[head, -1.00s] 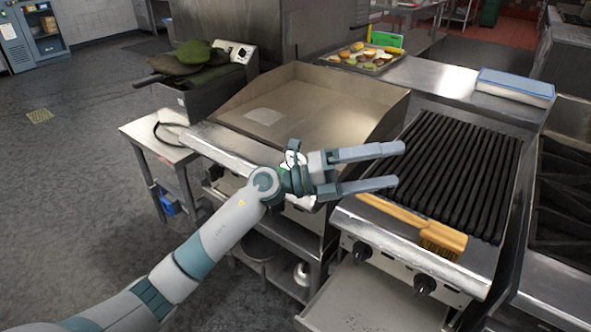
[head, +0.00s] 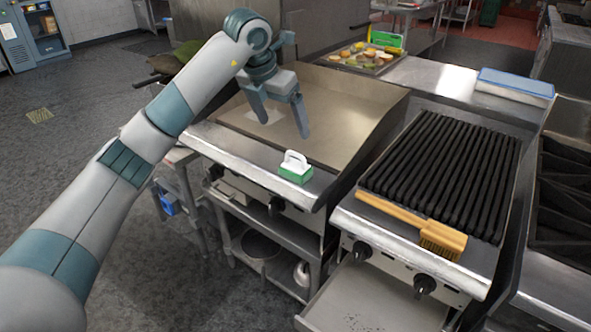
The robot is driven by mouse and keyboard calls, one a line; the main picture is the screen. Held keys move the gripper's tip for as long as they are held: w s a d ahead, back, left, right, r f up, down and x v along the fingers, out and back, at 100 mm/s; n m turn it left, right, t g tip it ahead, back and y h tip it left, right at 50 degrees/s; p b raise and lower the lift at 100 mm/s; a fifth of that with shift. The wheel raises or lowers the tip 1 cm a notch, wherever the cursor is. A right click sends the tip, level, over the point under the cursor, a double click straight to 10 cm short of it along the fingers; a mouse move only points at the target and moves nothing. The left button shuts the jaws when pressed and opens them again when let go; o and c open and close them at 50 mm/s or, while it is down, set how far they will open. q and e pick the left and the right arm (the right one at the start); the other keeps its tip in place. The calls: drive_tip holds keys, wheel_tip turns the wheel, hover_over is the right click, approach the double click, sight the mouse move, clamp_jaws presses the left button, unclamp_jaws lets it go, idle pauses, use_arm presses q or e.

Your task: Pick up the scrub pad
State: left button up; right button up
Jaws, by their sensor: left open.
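The scrub pad (head: 296,169), a green block with a white loop handle, sits on the front ledge of the flat griddle (head: 345,105) in the head view. My left gripper (head: 283,127) is open and empty, its fingers pointing down over the griddle. It is behind and a little left of the scrub pad, apart from it in the picture. The scrub pad is in full view. My right gripper is not in view.
A ribbed grill (head: 445,165) stands to the right, with a wooden-handled brush (head: 440,240) on its front edge. A tray of food (head: 364,58) and a blue-and-white box (head: 515,85) sit behind.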

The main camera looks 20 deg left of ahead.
sight(295, 153)
use_arm(q)
drive_tip(key=shift+f, duration=0.1)
drive_tip(key=p+x, duration=0.2)
drive_tip(key=x, duration=0.6)
drive_tip(key=shift+d, duration=0.2)
drive_tip(key=p+x, duration=0.1)
drive_tip(key=x, duration=0.2)
drive_tip(key=shift+w+f, duration=0.15)
drive_tip(key=shift+f, duration=0.05)
drive_tip(key=shift+w+f, duration=0.15)
drive_tip(key=shift+f, duration=0.15)
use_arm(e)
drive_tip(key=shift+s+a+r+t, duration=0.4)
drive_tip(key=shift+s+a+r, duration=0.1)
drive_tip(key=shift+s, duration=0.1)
use_arm(q)
drive_tip(key=shift+d+f, duration=0.1)
